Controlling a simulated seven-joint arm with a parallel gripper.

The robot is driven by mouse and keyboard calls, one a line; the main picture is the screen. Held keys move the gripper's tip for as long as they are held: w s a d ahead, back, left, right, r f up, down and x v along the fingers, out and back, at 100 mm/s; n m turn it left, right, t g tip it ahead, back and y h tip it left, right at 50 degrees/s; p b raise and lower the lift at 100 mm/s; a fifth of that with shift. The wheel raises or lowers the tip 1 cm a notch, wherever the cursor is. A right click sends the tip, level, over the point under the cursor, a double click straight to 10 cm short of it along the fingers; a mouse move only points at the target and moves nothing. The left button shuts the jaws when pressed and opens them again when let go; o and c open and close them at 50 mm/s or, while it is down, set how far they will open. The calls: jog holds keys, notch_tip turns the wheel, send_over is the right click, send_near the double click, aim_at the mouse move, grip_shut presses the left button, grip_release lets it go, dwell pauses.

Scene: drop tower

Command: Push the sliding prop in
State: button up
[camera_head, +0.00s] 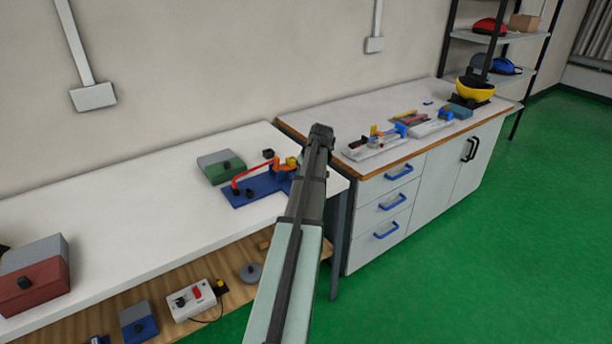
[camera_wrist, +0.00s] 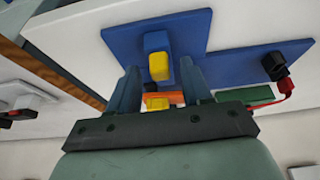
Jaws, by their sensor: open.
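A blue board (camera_head: 253,189) with a raised red bar (camera_head: 250,172) lies near the right end of the white bench. A yellow-orange part (camera_head: 291,162) at its right end is partly hidden behind my arm. In the wrist view, a yellow piece (camera_wrist: 160,69) sits at a blue block (camera_wrist: 155,41) on the board; I cannot tell whether it is the sliding prop. My gripper (camera_wrist: 161,72) is open, with one finger on each side of that yellow piece. An orange strip and another yellow bit (camera_wrist: 157,104) show between the fingers near the palm. Contact is unclear.
A green and grey box (camera_head: 222,167) and a small black cup (camera_head: 268,153) stand beside the board. A red and grey box (camera_head: 36,277) is at the left. The bench between is clear. A cabinet (camera_head: 400,205) with tools on top stands at the right.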

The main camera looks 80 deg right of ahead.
jog(key=shift+w+d+f, duration=0.1)
jog(key=shift+f, duration=0.2)
grip_shut()
dwell(0.4)
